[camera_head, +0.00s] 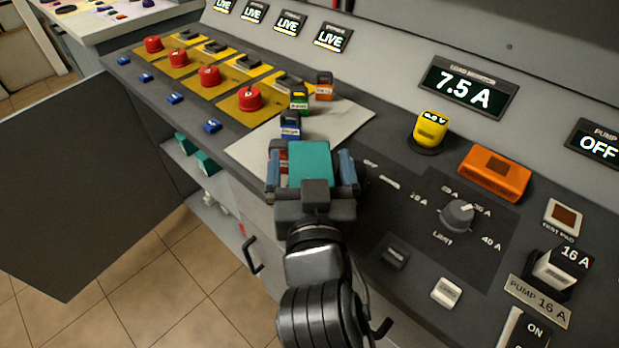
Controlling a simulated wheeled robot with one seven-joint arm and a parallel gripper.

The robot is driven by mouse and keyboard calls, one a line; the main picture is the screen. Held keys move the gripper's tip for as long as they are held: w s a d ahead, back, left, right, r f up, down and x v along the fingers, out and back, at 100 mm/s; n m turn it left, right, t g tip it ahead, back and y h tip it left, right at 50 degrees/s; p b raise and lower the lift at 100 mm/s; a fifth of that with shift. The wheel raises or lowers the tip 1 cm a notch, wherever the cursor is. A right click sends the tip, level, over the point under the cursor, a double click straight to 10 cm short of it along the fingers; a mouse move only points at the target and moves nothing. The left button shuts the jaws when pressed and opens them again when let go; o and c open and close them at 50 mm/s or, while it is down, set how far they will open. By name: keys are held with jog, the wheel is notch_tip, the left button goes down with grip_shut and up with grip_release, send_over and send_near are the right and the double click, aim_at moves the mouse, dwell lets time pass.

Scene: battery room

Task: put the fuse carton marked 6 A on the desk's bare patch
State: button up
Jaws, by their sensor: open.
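My gripper (310,163) is open, its blue fingers spread over the near edge of a pale patch (345,118) on the dark desk. A teal block shows between the fingers; I cannot tell whether it is part of my gripper. A blue carton (290,130) stands just beyond the gripper. A green carton (299,101) and an orange carton (324,89) stand farther back. A red thing (283,160) shows beside the left finger, mostly hidden. The labels are too small to read, so I cannot tell which carton is marked 6 A. The patch's right part is clear.
Red knobs (249,99) on yellow plates line the desk at the left. A yellow knob (430,128), an orange block (495,172) and a limit dial (457,215) stand to the right. A drawer handle (252,252) juts out below the desk.

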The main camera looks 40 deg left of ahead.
jog(key=shift+c, duration=0.3)
jog(key=shift+r, duration=0.1)
jog(key=c, duration=1.5)
jog(key=shift+c, duration=0.2)
jog(key=shift+r, duration=0.1)
jog(key=shift+r, duration=0.6)
notch_tip(320, 180, up, 2)
jog(key=shift+r, duration=0.25)
jog(key=d+r+p, duration=0.1)
jog(key=d+r, duration=0.6)
jog(key=d, duration=0.5)
